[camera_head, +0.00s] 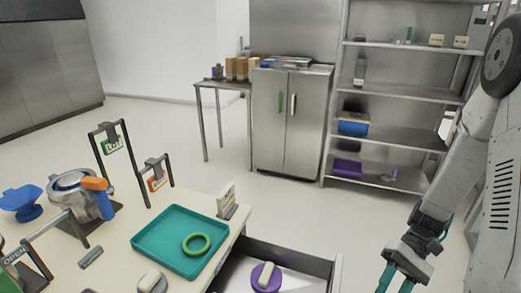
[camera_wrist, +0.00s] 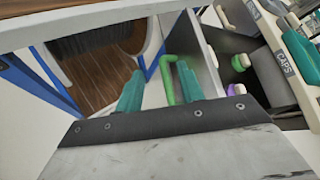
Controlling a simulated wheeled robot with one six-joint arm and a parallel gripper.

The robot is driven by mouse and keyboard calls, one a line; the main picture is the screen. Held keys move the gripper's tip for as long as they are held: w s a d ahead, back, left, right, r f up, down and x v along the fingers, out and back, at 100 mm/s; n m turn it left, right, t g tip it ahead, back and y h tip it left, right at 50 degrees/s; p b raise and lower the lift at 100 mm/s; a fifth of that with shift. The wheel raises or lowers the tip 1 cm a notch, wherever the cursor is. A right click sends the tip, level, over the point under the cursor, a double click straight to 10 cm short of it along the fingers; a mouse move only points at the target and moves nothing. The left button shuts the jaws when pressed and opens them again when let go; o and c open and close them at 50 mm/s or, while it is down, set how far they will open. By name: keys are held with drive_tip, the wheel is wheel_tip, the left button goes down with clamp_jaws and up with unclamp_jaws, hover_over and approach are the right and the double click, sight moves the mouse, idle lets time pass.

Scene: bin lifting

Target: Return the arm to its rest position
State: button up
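My arm is on the right in the head view, bent downward. My gripper (camera_head: 395,281) hangs low, to the right of an open drawer (camera_head: 338,271). Its teal fingers stand apart, and I see nothing clamped between them. In the wrist view my gripper (camera_wrist: 160,72) shows two spread fingers. A green handle (camera_wrist: 168,78) on the drawer front shows in the gap between them and looks apart from them. The fingertips' lower ends are cut off in the head view.
The table carries a teal tray (camera_head: 150,240) with a green ring (camera_head: 197,244). A purple object (camera_head: 266,277) lies in the open drawer. A steel cabinet (camera_head: 290,130) and shelf (camera_head: 385,92) stand behind. Floor (camera_head: 300,210) between them and the table is clear.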

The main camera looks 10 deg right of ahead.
drive_tip(key=s+a+r+n+t+h, duration=0.1)
drive_tip(key=s+a+r+t+h, duration=0.1)
drive_tip(key=r, duration=0.6)
drive_tip(key=s+a+r+t+h, duration=0.2)
drive_tip(key=r+t+h, duration=0.2)
drive_tip(key=r, duration=0.4)
drive_tip(key=s+a+r+n+t+h, duration=0.1)
drive_tip(key=s+a+r+t+h, duration=0.1)
drive_tip(key=r, duration=0.6)
drive_tip(key=shift+a+r+n+t+h, duration=0.35)
drive_tip(key=shift+a+t+h, duration=0.25)
drive_tip(key=shift+h, duration=0.2)
